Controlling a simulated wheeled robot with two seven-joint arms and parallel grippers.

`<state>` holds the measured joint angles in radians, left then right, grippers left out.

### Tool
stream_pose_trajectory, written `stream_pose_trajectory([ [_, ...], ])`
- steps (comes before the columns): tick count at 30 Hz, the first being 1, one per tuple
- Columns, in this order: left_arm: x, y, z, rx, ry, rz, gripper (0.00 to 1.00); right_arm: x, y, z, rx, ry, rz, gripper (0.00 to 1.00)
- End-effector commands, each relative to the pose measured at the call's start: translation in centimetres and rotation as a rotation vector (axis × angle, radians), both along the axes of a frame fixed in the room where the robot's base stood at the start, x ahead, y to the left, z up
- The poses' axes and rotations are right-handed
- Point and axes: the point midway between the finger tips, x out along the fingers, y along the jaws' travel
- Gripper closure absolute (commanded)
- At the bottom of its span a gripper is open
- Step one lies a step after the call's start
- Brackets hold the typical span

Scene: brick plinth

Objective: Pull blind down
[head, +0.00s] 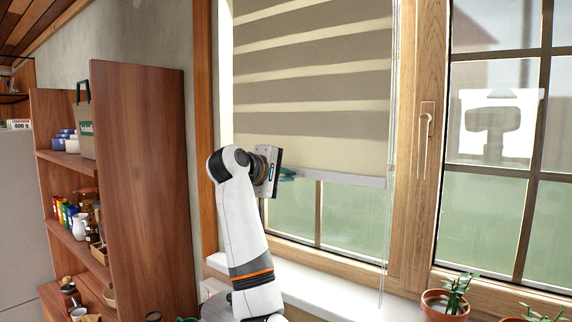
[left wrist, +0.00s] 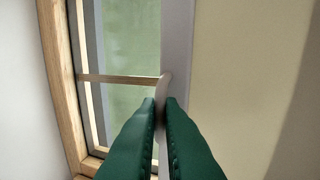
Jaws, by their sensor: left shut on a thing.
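The striped beige and brown blind (head: 312,85) hangs partway down the left window in the head view. Its pale bottom bar (head: 345,179) sits above the lower part of the glass. My left gripper (head: 287,175) is at the bar's left part. In the left wrist view, the green fingers of my left gripper (left wrist: 162,104) are shut on a thin pale tab (left wrist: 163,88) at the edge of the bar (left wrist: 178,50). The blind's cloth (left wrist: 235,75) fills the right of that view. My right gripper is not in view.
A wooden shelf unit (head: 140,185) with jars and boxes stands at the left. Potted plants (head: 446,303) stand at the lower right by the white sill (head: 330,295). A thin cord (head: 389,215) hangs beside the blind. The window handle (head: 426,125) is right of it.

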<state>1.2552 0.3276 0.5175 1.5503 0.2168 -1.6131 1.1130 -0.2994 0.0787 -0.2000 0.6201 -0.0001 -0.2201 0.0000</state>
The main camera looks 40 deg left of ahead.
Motion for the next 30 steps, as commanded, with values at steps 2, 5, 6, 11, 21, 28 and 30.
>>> stream_pose_trajectory([
  [2, 0.0, 0.0, -4.5, -0.002, 0.005, 0.000, 1.00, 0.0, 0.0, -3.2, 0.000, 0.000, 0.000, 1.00],
  [5, 0.0, 0.0, -8.0, -0.001, 0.006, 0.000, 1.00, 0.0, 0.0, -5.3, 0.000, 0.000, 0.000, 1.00],
  [6, 0.0, 0.0, -9.4, -0.001, 0.005, -0.001, 1.00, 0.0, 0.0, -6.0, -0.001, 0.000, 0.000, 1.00],
  [11, 0.0, 0.0, -14.4, -0.002, 0.006, 0.000, 1.00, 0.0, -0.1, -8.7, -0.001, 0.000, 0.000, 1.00],
  [21, 0.0, 0.0, -21.5, -0.002, 0.004, 0.000, 1.00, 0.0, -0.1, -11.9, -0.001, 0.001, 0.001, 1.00],
  [28, 0.0, 0.0, -23.2, 0.000, 0.002, -0.001, 1.00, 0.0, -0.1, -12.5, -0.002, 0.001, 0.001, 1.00],
  [30, 0.0, 0.0, -23.3, 0.000, 0.001, -0.001, 1.00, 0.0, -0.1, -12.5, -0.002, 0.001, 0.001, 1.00],
])
